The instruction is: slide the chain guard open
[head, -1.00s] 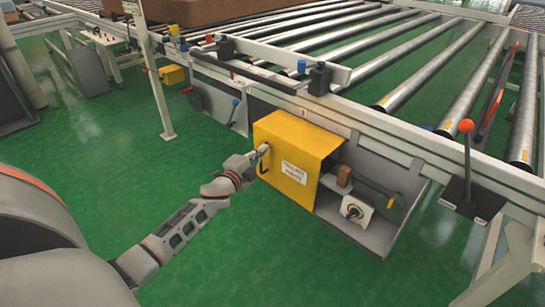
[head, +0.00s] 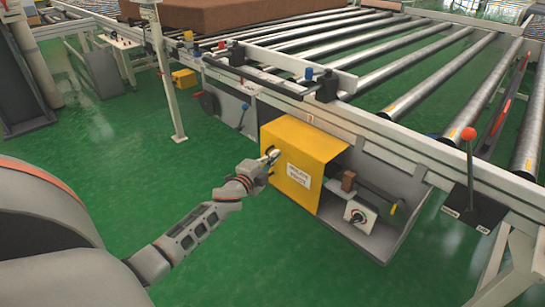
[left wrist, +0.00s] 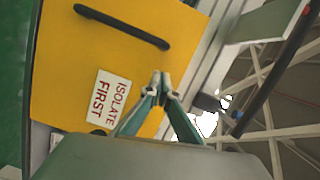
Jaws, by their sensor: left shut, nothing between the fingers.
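The chain guard is a yellow box-shaped cover (head: 305,152) on the near side of the roller conveyor, with a white "ISOLATE FIRST" label. Its black bar handle (left wrist: 122,27) shows clear in the left wrist view, where the yellow face (left wrist: 75,55) fills the left half. In the head view my left gripper (head: 273,155) is at the guard's front face, near its left side, and hides much of the handle. The left wrist view shows its fingertips (left wrist: 160,80) together, empty and apart from the handle. I cannot tell whether they touch the face. My right gripper is not in view.
Right of the guard are a brown block (head: 348,180) and a grey switch box (head: 360,216) in an open bay. A red-knobbed lever (head: 470,150) stands farther right. A white post (head: 165,75) stands at left. The green floor in front is clear.

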